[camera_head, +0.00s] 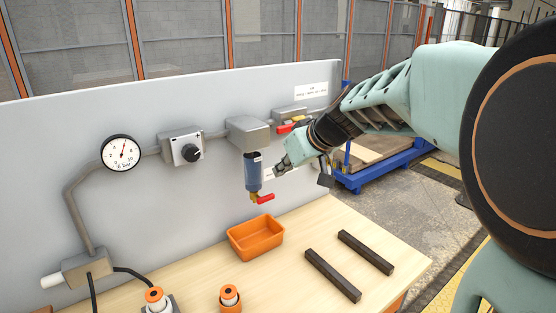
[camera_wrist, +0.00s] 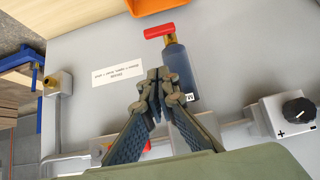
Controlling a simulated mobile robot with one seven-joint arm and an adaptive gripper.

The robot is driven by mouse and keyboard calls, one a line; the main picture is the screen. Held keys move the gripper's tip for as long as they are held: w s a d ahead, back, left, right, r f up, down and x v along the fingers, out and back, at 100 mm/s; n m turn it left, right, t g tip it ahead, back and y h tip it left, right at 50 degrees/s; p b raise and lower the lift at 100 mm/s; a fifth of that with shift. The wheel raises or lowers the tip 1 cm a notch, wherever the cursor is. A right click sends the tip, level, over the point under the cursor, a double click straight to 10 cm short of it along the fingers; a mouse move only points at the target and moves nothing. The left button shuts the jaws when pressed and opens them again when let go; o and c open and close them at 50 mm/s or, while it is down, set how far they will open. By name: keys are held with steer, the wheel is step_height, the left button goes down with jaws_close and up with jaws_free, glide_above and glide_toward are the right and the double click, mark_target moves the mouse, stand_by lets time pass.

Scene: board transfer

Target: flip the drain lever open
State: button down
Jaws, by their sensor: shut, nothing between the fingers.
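The red drain lever (camera_head: 264,198) sits on a brass fitting under the blue filter bowl (camera_head: 252,175). It points right and slightly toward the table's front in the head view. In the wrist view the red lever (camera_wrist: 160,31) lies across the bowl's end, above the fingertips in the picture. My gripper (camera_head: 275,173) is shut and empty, right of the bowl. In the wrist view my gripper (camera_wrist: 160,75) has its fingertips together beside the blue bowl (camera_wrist: 180,78). The lever is clear of the fingers; whether they touch the bowl I cannot tell.
An orange bin (camera_head: 256,238) stands on the table below the lever. A regulator with a black knob (camera_head: 190,152) and a gauge (camera_head: 121,152) are left on the panel. Another red-handled valve (camera_head: 290,127) is near my arm. Two dark bars (camera_head: 333,276) lie at right.

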mark_target(266, 199)
steer(key=w+a+f, duration=0.2)
steer(key=w+f, duration=0.1)
steer(key=f, duration=0.5)
